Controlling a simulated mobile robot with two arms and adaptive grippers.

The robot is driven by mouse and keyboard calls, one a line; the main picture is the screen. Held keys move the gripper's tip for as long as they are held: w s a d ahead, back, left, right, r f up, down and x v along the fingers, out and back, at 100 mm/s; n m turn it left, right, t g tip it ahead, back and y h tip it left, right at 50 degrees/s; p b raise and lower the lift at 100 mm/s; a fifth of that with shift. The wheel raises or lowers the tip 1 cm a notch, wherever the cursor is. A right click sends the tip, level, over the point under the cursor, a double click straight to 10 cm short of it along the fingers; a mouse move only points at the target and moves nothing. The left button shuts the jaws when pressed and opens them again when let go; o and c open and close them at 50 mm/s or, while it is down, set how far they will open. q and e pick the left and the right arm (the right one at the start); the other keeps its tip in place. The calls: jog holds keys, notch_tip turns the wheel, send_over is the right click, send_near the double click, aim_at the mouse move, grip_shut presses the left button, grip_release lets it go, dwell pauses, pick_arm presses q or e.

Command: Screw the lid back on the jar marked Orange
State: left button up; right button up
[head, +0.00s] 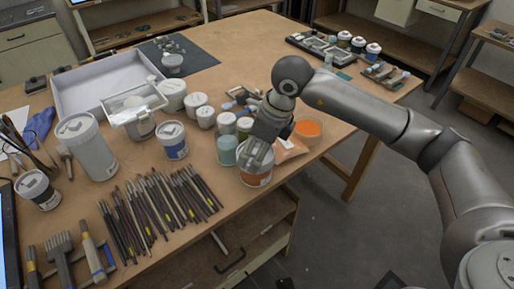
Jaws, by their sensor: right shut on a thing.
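A jar with an orange-brown band (257,178) stands near the front right edge of the wooden table. My right gripper (257,160) reaches down over its top and is shut, with its fingers at the pale lid there. The gripper hides much of the lid, so I cannot tell how it sits on the rim. The jar's marking is too small to read. A round orange surface (307,129) shows just behind and to the right of the gripper. My left gripper is not in view.
A teal jar (227,150) stands close left of the gripper, with several white-lidded jars behind. A blue-labelled jar (173,140) is farther left. Many brushes (155,210) cover the front. A white tray (75,90) lies at the back left. Bare table shows at the back right.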

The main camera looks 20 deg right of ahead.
jog(key=shift+b, duration=0.35)
jog(key=shift+f+b, duration=0.9)
jog(key=shift+b, duration=0.5)
dwell(1.9)
jog(key=shift+f+m, duration=0.1)
jog(key=shift+m, duration=0.4)
jog(key=m+b, duration=0.1)
jog(key=m, duration=0.1)
jog(key=shift+s+m+t+h, duration=0.1)
jog(key=shift+m+t+h, duration=0.3)
jog(key=shift+m+b, duration=0.35)
jog(key=shift+m, duration=0.35)
jog(key=shift+h, duration=0.3)
jog(key=shift+a+m+b, duration=0.15)
jog(key=shift+m+b, duration=0.2)
jog(key=shift+m, duration=0.65)
jog(key=shift+m+h, duration=0.7)
jog(key=shift+m, duration=0.9)
